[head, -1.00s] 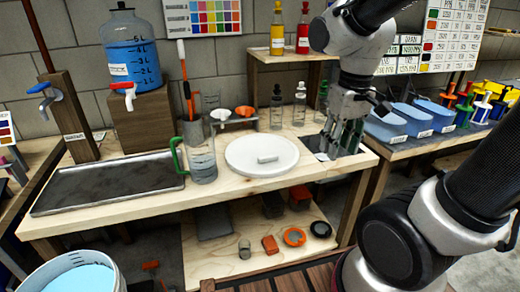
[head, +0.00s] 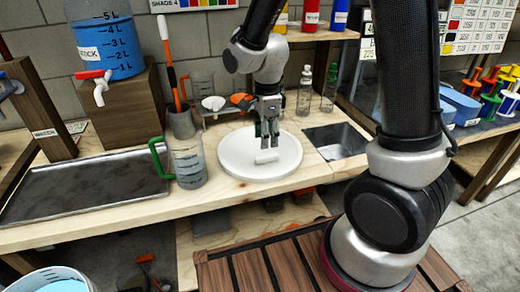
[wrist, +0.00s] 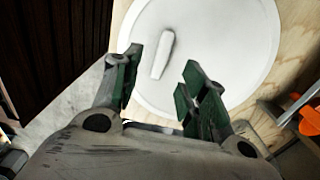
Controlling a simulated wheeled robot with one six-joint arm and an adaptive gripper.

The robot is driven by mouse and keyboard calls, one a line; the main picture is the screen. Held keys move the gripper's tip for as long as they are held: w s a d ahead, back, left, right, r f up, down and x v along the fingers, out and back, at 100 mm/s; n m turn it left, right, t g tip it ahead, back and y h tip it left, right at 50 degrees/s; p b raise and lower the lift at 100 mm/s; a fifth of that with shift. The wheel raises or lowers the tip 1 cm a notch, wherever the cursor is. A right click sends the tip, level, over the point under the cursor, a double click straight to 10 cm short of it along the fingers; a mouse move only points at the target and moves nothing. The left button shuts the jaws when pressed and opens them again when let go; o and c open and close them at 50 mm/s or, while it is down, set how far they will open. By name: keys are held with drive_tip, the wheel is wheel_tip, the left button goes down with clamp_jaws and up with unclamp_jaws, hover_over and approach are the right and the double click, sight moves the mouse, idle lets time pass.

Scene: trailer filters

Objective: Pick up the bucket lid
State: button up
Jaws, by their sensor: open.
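The bucket lid (head: 236,165) is a white round disc with a short raised bar handle (head: 266,156) on top. It lies flat on the wooden bench. It also shows in the wrist view (wrist: 225,30), with the handle (wrist: 162,55) near its middle. My gripper (head: 268,146) is above the lid, pointing down, just behind the handle in the head view. In the wrist view my gripper (wrist: 160,82) has its two green-padded fingers apart, with nothing between them. The handle lies ahead of the fingertips, in line with the gap. Whether the fingertips touch the lid cannot be told.
A measuring jug (head: 187,163) with a green handle stands left of the lid. A metal tray (head: 80,192) lies further left. Bottles (head: 305,90) and a funnel rack stand behind. A bucket (head: 40,282) is at lower left.

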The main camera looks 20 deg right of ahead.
sight(266, 155)
drive_tip(key=f, duration=0.7)
drive_tip(key=shift+w+d+f, duration=0.15)
drive_tip(key=shift+w+d, duration=0.05)
drive_tip(key=shift+w, duration=0.05)
clamp_jaws()
